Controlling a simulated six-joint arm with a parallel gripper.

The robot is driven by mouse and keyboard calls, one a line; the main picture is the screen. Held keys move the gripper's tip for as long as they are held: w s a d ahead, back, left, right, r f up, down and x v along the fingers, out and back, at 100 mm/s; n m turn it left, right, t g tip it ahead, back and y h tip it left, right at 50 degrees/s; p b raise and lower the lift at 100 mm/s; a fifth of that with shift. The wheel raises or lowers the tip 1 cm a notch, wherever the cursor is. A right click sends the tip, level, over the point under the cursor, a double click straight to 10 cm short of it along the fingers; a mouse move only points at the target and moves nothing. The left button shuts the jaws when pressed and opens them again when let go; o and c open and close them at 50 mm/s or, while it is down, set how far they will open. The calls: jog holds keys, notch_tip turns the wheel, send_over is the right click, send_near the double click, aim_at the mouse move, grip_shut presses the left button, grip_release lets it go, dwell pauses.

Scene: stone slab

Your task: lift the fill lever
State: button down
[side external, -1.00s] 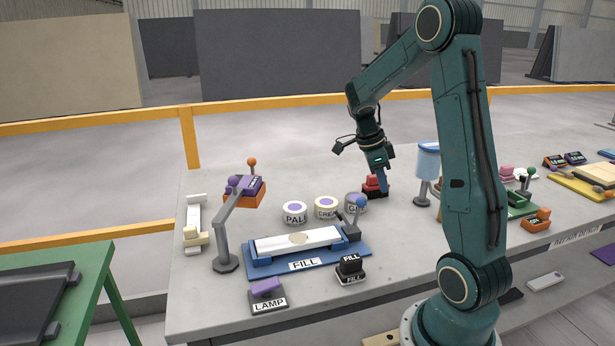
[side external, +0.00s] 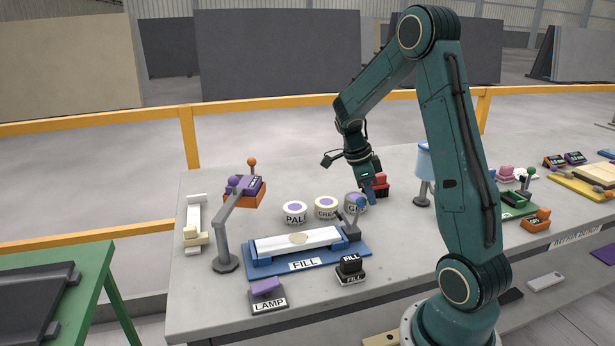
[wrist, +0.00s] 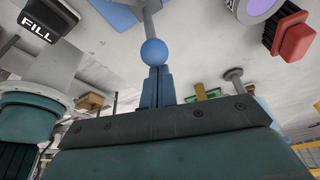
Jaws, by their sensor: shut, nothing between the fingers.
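The fill lever (side external: 355,212) is a grey rod with a blue ball knob, at the right end of the blue fixture (side external: 316,263) labelled FILL. A white slab with a round tan patch lies in the fixture. My gripper (side external: 370,198) is shut and empty, pointing down right beside the knob. In the wrist view the blue ball (wrist: 154,52) lies right at the tips of my closed blue fingers (wrist: 156,72), its rod running away toward the top. I cannot tell whether the fingers touch the ball or are just short of it.
Several labelled tins, one a grey tin (side external: 355,203), stand behind the fixture. A red device (side external: 381,187) is just behind my gripper. A black FILL switch (side external: 350,267) and a purple LAMP switch (side external: 266,289) are in front. A lamp arm (side external: 227,230) stands left.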

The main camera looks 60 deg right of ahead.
jog(key=shift+w+a+r, duration=0.15)
jog(key=shift+w+a, duration=0.35)
jog(key=shift+w, duration=0.05)
jog(key=shift+w+a+r, duration=0.15)
jog(key=shift+w+a, duration=0.35)
jog(key=shift+s+d, duration=0.8)
jog(key=shift+s, duration=0.85)
notch_tip(320, 180, up, 9)
send_over(362, 200)
jog(key=w+a, duration=0.1)
jog(key=a, duration=0.1)
jog(key=shift+w+d+r, duration=0.15)
jog(key=shift+d, duration=0.1)
